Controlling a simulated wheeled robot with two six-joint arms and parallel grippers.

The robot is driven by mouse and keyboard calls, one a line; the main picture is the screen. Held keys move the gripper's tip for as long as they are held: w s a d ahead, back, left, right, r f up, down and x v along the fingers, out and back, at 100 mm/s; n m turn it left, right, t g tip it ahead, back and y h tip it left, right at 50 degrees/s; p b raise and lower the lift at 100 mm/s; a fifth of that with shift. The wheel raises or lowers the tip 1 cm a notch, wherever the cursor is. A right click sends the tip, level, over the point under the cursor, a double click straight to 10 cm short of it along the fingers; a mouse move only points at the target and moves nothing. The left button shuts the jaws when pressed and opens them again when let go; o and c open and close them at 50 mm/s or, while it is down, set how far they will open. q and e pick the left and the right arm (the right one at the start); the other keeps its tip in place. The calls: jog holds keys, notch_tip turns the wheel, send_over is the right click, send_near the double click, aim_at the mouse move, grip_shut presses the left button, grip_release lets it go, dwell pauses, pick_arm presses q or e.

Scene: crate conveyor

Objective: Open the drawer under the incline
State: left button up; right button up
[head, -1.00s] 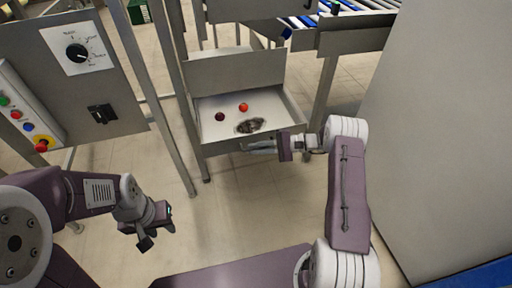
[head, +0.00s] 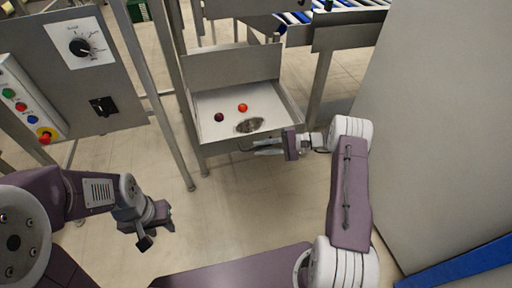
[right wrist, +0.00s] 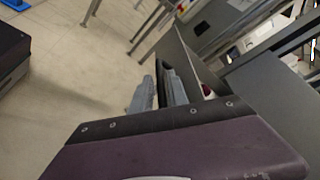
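The drawer (head: 212,143) under the incline is pulled out, its inside showing. It holds a dark red ball (head: 219,117), an orange-red ball (head: 243,108) and a flat dark grey patch or piece (head: 249,125). My right gripper (head: 266,147) is at the drawer's front, near its right corner. In the right wrist view its two fingers (right wrist: 160,92) stand apart beside the grey drawer front (right wrist: 185,60), with a dark gap between them. The drawer handle is mostly hidden by the fingers. My left gripper (head: 152,235) hangs open and empty over the floor, left of the drawer.
A control panel (head: 75,80) with a dial, switch and coloured buttons stands at the left. Metal legs (head: 165,120) flank the drawer. A roller conveyor (head: 345,10) is behind. A large grey surface (head: 440,150) fills the right. The floor before the drawer is clear.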

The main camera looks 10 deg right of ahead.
jog(key=v, duration=0.6)
jog(key=shift+s+d+p, duration=0.15)
jog(key=shift+d+p, duration=0.25)
